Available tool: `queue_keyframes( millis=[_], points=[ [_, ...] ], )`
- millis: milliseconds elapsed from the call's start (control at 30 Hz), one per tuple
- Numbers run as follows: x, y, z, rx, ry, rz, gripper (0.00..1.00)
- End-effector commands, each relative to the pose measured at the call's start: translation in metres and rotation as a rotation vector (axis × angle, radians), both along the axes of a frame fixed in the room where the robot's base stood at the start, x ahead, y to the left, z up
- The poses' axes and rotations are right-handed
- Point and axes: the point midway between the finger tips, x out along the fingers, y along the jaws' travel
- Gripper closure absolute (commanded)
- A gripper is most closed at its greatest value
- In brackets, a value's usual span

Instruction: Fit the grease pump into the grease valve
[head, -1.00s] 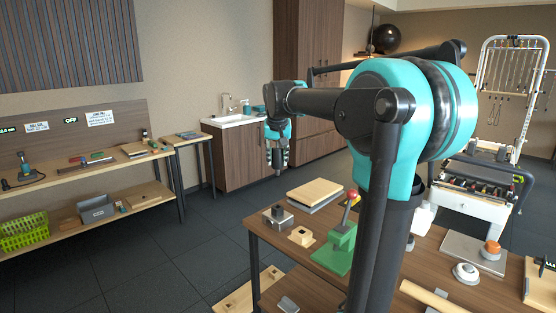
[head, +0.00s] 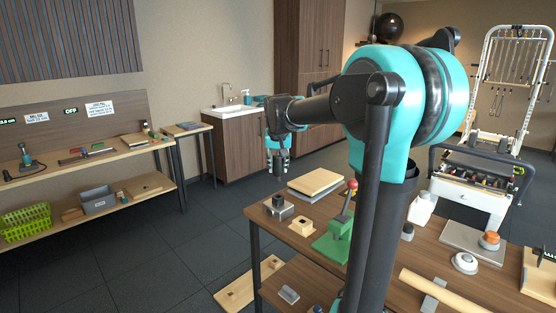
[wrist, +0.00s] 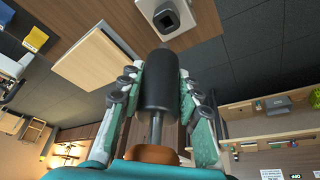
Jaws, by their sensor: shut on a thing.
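My gripper (head: 278,158) is shut on the grease pump, above the back left corner of the wooden table. In the wrist view the pump (wrist: 160,82) is a black cylinder with a thin metal rod and a brown-orange end, between the two fingers of my gripper (wrist: 160,90). A grey metal block with a dark round part on top (head: 279,209), which looks like the grease valve, stands on the table below the gripper. It also shows at the top of the wrist view (wrist: 167,18), beyond the pump's end. The pump and block are apart.
A flat board stack (head: 316,182) lies behind the block. A small wooden block (head: 301,227) and a green press with a red-knobbed lever (head: 338,235) stand to its right. A white bottle (head: 421,208) is farther right. Open floor lies left of the table.

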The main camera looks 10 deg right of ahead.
Motion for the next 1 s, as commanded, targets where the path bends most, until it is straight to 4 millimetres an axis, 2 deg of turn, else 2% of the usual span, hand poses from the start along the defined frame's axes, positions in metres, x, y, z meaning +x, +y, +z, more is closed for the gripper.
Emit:
queue_keyframes(
  millis=[500,1000],
  points=[
    [0.000,0.000,-0.043,0.000,0.000,0.000,1.00],
    [0.000,0.000,-0.052,0.000,0.000,0.000,1.00]
  ],
)
